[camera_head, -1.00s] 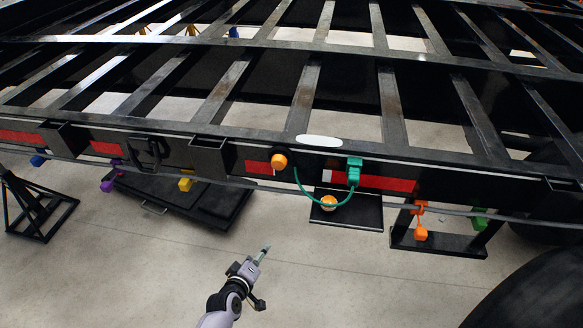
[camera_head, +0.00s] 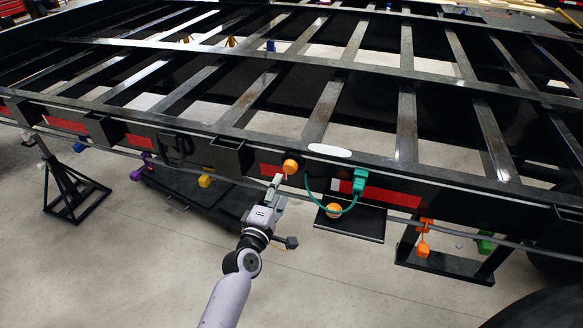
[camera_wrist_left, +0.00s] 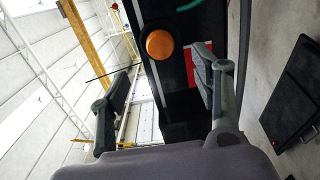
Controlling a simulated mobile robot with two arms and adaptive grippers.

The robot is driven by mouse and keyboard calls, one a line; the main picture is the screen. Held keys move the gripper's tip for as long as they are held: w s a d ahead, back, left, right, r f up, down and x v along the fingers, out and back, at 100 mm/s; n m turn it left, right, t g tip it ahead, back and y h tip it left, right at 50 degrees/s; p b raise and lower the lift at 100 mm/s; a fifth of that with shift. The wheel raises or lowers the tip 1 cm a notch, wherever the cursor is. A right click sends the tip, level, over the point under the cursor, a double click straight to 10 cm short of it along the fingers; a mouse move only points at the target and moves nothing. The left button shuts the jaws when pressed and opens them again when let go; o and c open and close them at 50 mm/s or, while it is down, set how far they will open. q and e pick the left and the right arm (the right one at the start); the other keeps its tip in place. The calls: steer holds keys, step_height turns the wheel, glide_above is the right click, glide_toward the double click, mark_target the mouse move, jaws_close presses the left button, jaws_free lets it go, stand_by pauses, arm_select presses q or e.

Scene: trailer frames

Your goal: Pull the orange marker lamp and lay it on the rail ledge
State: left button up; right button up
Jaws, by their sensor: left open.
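The orange marker lamp (camera_head: 291,166) is a small round lamp on the outer face of the black side rail (camera_head: 232,135), beside a red reflective strip. In the left wrist view the lamp (camera_wrist_left: 160,44) shows between and beyond the two fingers. My left gripper (camera_head: 278,183) is open and empty, just below and left of the lamp. Its fingertips look close to the lamp, but I cannot tell whether they touch it. The rail's top forms a narrow black ledge carrying a white oval piece (camera_head: 329,151). My right gripper is not in view.
A green connector (camera_head: 359,180) with a hanging green cable (camera_head: 318,201) sits right of the lamp. Another orange round piece (camera_head: 333,210) is below, by a black plate (camera_head: 362,224). A grey line (camera_head: 225,178) runs along beneath the rail. A black stand (camera_head: 70,188) is at left.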

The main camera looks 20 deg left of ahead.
mark_target(289, 171)
arm_select(q)
steer(key=w+b, duration=0.3)
steer(key=w, duration=0.6)
steer(key=shift+d, duration=0.2)
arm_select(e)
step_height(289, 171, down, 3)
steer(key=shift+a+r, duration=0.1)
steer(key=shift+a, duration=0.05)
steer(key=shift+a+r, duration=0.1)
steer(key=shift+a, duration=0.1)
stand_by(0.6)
arm_select(q)
steer(key=shift+c, duration=0.3)
jaws_close()
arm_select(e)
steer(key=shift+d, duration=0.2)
arm_select(q)
steer(key=shift+s, duration=0.1)
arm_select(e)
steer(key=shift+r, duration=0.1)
